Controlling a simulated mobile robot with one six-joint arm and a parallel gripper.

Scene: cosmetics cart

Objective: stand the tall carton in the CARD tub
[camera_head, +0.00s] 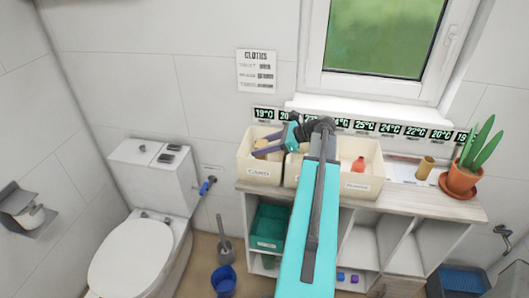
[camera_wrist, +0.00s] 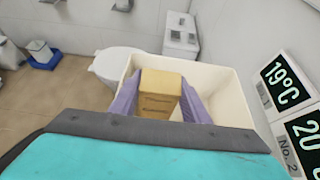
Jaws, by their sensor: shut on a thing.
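The tall carton, a tan box, shows in the wrist view (camera_wrist: 160,88) between my purple fingers, and a small part of it shows in the head view (camera_head: 271,141). My gripper (camera_head: 262,149) is shut on the carton at the cream tub on the left end of the shelf, whose label seems to read CARD (camera_head: 258,173). In the wrist view the tub's rim (camera_wrist: 228,92) surrounds the carton and fingers. The carton's lower end is hidden, so I cannot tell whether it touches the tub floor.
Another cream tub (camera_head: 362,186) stands to the right, with a red item (camera_head: 358,164) inside; my arm hides part of this area. A tan cylinder (camera_head: 425,168) and a potted plant (camera_head: 462,180) stand farther right. The wall and window sill are close behind.

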